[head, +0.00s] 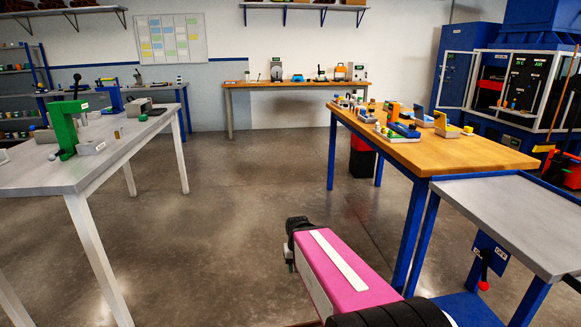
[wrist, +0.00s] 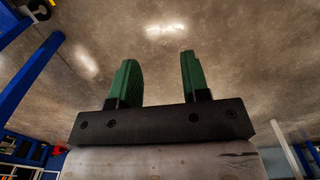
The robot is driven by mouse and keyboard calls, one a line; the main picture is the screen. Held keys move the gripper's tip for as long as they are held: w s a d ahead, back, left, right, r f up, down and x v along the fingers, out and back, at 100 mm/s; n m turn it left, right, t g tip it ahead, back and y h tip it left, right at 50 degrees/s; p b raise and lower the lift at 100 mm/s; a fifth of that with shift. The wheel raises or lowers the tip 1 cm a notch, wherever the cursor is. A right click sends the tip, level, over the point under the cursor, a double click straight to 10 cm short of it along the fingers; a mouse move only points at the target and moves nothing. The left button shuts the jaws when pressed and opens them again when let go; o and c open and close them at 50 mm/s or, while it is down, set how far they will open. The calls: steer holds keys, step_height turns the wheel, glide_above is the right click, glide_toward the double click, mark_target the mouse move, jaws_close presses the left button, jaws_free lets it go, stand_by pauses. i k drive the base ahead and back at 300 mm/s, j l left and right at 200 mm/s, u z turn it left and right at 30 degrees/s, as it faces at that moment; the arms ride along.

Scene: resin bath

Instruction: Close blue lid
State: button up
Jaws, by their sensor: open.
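On the wooden table (head: 480,157) at the right in the head view stand small boxes. One has a raised blue lid (head: 419,113) that stands up from a grey base (head: 425,123). It is small and far off, so its hinge and inside cannot be made out. My gripper (head: 290,256) is low over the floor, left of the table and well apart from the boxes. In the wrist view my gripper (wrist: 157,80) shows two green fingers spread apart, with nothing between them but floor beyond.
A yellow box (head: 445,125) and a blue item (head: 404,130) stand close to the blue-lidded box. A grey metal table (head: 515,208) adjoins the wooden one at the front right. A grey table (head: 110,145) with a green press (head: 69,128) stands left. The floor between is clear.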

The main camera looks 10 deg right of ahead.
mark_target(419, 110)
steer(key=i+z, duration=0.25)
steer(key=z, duration=0.15)
steer(key=i+j+z, duration=0.2)
steer(key=z, duration=0.2)
steer(key=i+j+z, duration=0.45)
steer(key=z, duration=0.3)
steer(key=j+u, duration=0.25)
steer(key=j, duration=0.35)
steer(key=j+u, duration=0.2)
steer(key=j, duration=0.4)
steer(key=i+j+u, duration=0.25)
steer(key=j, duration=0.3)
steer(key=k+j, duration=0.05)
steer(key=k, duration=0.05)
